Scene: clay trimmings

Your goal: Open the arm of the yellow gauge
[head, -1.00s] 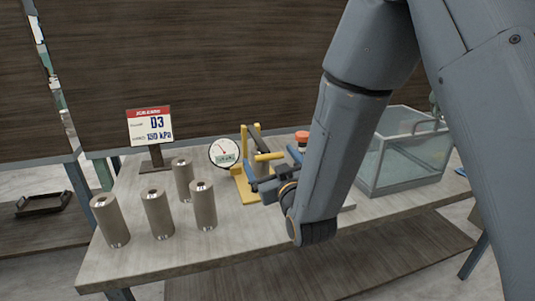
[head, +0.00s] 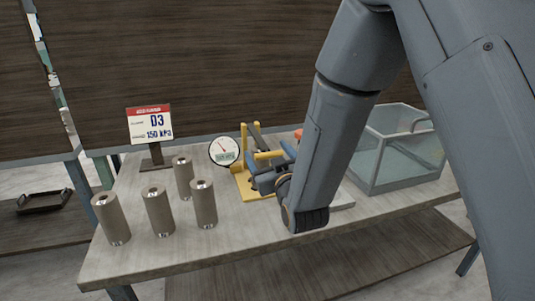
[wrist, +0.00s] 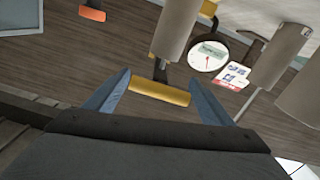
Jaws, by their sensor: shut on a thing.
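The yellow gauge (head: 244,160) stands on the table, its yellow base and post in view. A white round dial (head: 223,151) with a red needle is at its left; the dial also shows in the wrist view (wrist: 208,56). A yellow handle bar (wrist: 160,92) on a dark rod lies between the two blue fingers of my gripper (wrist: 160,94), which is shut on it. In the head view my gripper (head: 272,172) is at the gauge's right side, and my arm hides part of it. A grey-brown cylinder (wrist: 176,28) is near the handle in the wrist view.
Several grey-brown cylinders (head: 158,213) stand at the left front of the table (head: 180,255). A sign reading D3, 150 kPa (head: 150,124) stands behind them. A clear glass tank (head: 400,160) is at the right. An orange item (head: 299,134) shows behind my arm.

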